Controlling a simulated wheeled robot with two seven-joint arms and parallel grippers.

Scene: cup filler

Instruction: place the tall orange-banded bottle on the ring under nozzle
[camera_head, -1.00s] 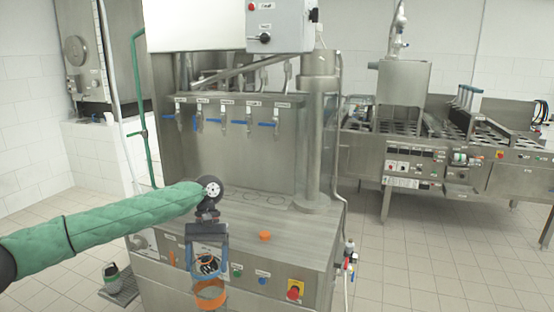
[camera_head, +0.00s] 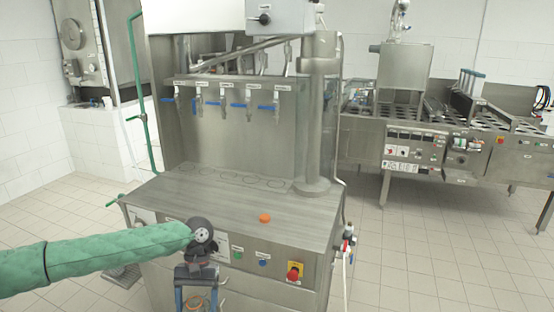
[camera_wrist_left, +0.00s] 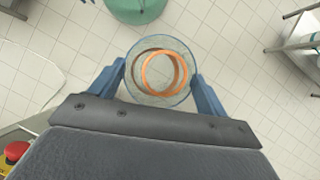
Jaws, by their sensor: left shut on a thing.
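My left gripper (camera_head: 198,295) is low in front of the steel filler cabinet in the head view. In the left wrist view its blue fingers (camera_wrist_left: 160,88) are shut on the orange-banded bottle (camera_wrist_left: 160,72), a clear round vessel with an orange band seen from above. In the head view only a little of the bottle (camera_head: 197,304) shows at the bottom edge. The nozzles (camera_head: 225,98) hang in a row with blue levers, above faint rings (camera_head: 228,178) on the steel counter. My right gripper is not in view.
An orange cap-like object (camera_head: 264,218) sits on the counter (camera_head: 190,200) toward its front. A red knob (camera_head: 293,273) and small buttons are on the cabinet front. A thick steel column (camera_head: 312,120) stands at the counter's right. The counter is otherwise mostly clear.

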